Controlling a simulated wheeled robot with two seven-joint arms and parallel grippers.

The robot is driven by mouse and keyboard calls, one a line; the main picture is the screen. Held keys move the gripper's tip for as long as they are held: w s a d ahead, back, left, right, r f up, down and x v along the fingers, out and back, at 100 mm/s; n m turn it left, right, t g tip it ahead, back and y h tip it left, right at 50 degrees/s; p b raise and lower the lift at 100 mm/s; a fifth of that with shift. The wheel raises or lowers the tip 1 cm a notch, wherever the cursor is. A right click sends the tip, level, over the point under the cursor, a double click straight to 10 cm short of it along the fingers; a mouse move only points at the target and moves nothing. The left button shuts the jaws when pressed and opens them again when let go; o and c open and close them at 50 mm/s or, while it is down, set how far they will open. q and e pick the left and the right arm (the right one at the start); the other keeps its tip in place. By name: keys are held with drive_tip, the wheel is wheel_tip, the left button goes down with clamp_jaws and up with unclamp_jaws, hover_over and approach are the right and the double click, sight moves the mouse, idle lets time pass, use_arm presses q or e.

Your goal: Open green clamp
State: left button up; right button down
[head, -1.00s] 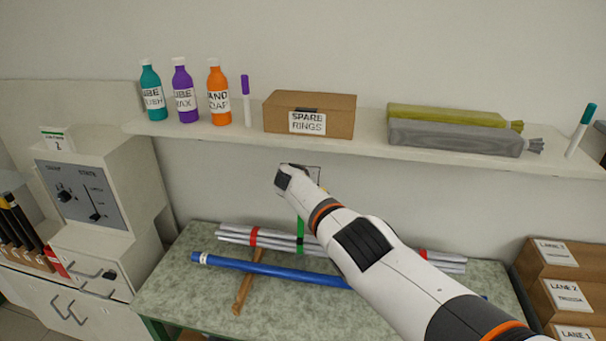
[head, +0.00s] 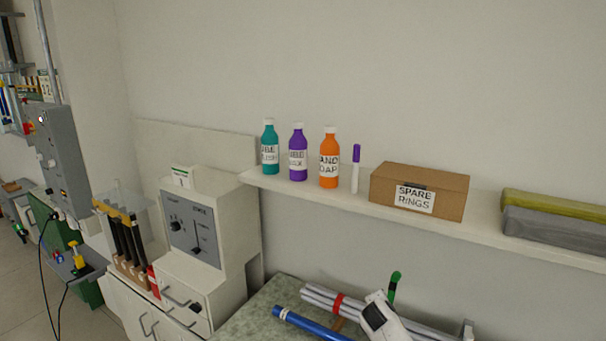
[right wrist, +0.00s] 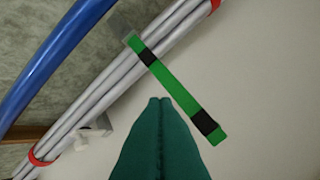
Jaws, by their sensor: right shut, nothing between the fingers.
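The green clamp (head: 394,287) shows in the head view as a green and black bar standing up above the bundle of silver rods (head: 322,299). My right arm hides part of the bundle in the head view. My left gripper is not in view.
A blue rod (head: 310,324) lies in front of the bundle on the speckled bench (head: 262,306). Red bands (head: 337,303) hold the rods. A shelf (head: 480,228) above carries bottles, a marker and a spare rings box (head: 420,190). A control cabinet (head: 205,225) stands left.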

drive_tip(key=s+a+f+m+g+y, duration=0.1)
drive_tip(key=s+f+m, duration=0.35)
drive_tip(key=s, duration=0.65)
drive_tip(key=s+a+f+m+g+y, duration=0.2)
drive_tip(key=s+f+m, duration=0.25)
drive_tip(key=s, duration=0.55)
drive_tip(key=s+r+m+g+y, duration=0.1)
drive_tip(key=s+r+m, duration=0.2)
drive_tip(key=s, duration=0.6)
drive_tip(key=s+r+m+g+y, duration=0.1)
drive_tip(key=s+r+m, duration=0.25)
drive_tip(key=s, duration=0.55)
drive_tip(key=s+r+m, duration=0.2)
drive_tip(key=s+m, duration=0.2)
drive_tip(key=s, duration=0.5)
wheel_tip(320, 180, down, 33)
drive_tip(key=g+b, duration=0.2)
drive_tip(key=b, duration=0.6)
drive_tip(key=s+d+f+b, duration=0.1)
drive_tip(key=s+f+b, duration=0.2)
drive_tip(key=s+f, duration=0.5)
drive_tip(key=s+d+f+g+b, duration=0.1)
drive_tip(key=s+f+b, duration=0.2)
drive_tip(key=s+f, duration=0.6)
wheel_tip(320, 180, down, 7)
drive_tip(key=shift+s, duration=0.25)
